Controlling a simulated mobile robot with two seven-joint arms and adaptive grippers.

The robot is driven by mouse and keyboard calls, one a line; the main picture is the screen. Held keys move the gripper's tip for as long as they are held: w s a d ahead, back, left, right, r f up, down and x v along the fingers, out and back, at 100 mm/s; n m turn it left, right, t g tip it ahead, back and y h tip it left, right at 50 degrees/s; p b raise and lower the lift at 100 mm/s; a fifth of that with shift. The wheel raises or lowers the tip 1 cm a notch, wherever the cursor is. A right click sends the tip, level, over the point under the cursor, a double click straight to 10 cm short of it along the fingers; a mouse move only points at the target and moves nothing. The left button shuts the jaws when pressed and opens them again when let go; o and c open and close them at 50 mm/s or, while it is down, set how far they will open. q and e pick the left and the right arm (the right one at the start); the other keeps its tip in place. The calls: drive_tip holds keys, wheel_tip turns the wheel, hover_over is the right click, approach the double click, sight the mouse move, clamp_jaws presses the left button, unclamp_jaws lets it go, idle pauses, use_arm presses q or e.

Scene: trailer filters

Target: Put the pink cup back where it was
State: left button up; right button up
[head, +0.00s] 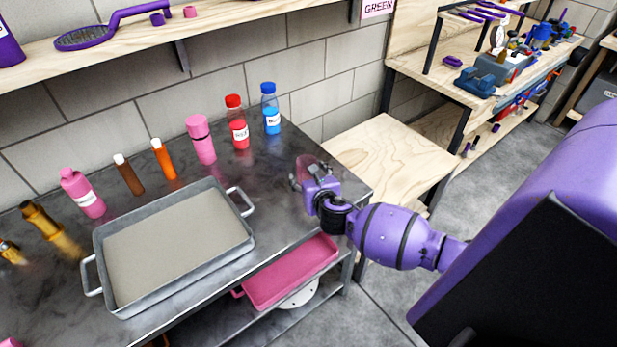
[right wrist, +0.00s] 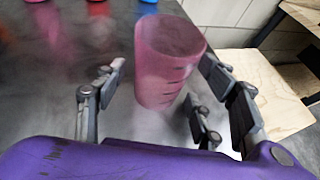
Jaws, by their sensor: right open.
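The pink cup (right wrist: 170,62) is translucent with dark marks on its side. It stands upright at the right end of the dark metal table (head: 275,215), by the corner. In the head view the cup (head: 306,164) is partly hidden behind my right gripper (head: 303,178). In the right wrist view my right gripper (right wrist: 160,85) is open, with fingers on both sides of the cup. The right fingers overlap the cup's edge in the picture; I cannot tell whether they touch it. My left gripper is not in view.
A grey tray (head: 249,241) with handles fills the middle of the table. Red (head: 237,122) and blue (head: 270,108) bottles and a pink one (head: 201,140) stand at the back. A pink tray (head: 290,272) is on the lower shelf. A wooden surface (head: 385,160) adjoins on the right.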

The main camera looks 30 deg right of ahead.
drive_tip(key=shift+r, duration=0.3)
drive_tip(key=p+v, duration=0.1)
drive_tip(key=v, duration=1)
drive_tip(key=shift+s+a+f, duration=0.1)
drive_tip(key=shift+s, duration=0.15)
drive_tip(key=s+a+f+m+g+y, duration=0.1)
drive_tip(key=s+a+f+m, duration=0.3)
drive_tip(key=s+f+m, duration=0.2)
drive_tip(key=s+a+f+m+g+y, duration=0.1)
drive_tip(key=s+a+f+m, duration=0.4)
drive_tip(key=s+m, duration=0.6)
drive_tip(key=s+a+f+m+g+y, duration=0.1)
drive_tip(key=s+a+f+m, duration=0.4)
drive_tip(key=m, duration=1)
drive_tip(key=s+f+y, duration=0.1)
drive_tip(key=s+f, duration=0.1)
drive_tip(key=s, duration=0.2)
drive_tip(key=shift+s+a+g, duration=0.2)
drive_tip(key=shift+s+g, duration=0.05)
drive_tip(key=shift+g, duration=0.15)
